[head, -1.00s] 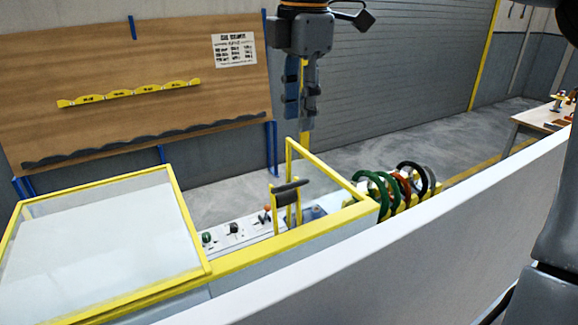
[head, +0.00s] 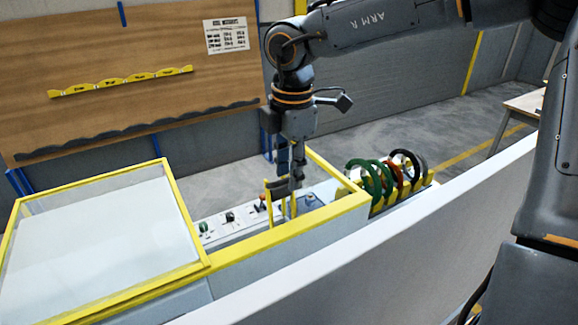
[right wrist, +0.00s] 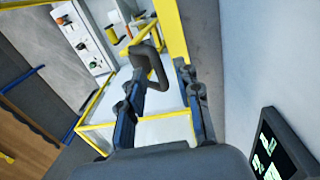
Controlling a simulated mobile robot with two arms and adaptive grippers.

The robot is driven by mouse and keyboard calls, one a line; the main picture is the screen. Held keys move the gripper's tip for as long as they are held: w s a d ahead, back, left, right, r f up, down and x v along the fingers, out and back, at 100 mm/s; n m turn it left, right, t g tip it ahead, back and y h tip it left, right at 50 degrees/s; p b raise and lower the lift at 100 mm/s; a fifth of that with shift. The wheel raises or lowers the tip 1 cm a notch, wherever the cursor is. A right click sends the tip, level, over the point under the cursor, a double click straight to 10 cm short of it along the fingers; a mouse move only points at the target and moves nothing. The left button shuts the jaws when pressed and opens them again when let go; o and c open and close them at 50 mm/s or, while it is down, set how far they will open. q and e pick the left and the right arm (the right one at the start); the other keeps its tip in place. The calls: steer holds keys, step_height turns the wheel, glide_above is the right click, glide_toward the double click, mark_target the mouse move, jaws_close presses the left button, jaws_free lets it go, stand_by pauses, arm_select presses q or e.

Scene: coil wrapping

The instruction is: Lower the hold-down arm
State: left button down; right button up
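The hold-down arm (head: 269,199) has yellow uprights and a dark grey handle bar, and stands raised at the front rail of the machine. My right gripper (head: 291,178) points down and overlaps its handle in the head view, hiding part of it. In the right wrist view the dark handle loop (right wrist: 157,66) lies between my two blue-and-grey fingers, close to the left fingertip. The fingers are apart; whether either one touches the handle I cannot tell. My left gripper is not in view.
A clear, yellow-framed cover (head: 105,240) is at the left. A control panel (head: 225,225) with knobs lies behind the front rail. Green, orange and black rings (head: 385,178) stand in a yellow rack at the right. A white wall panel (head: 420,225) runs across the front.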

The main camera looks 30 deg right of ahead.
jaws_close()
steer(key=shift+w, duration=0.15)
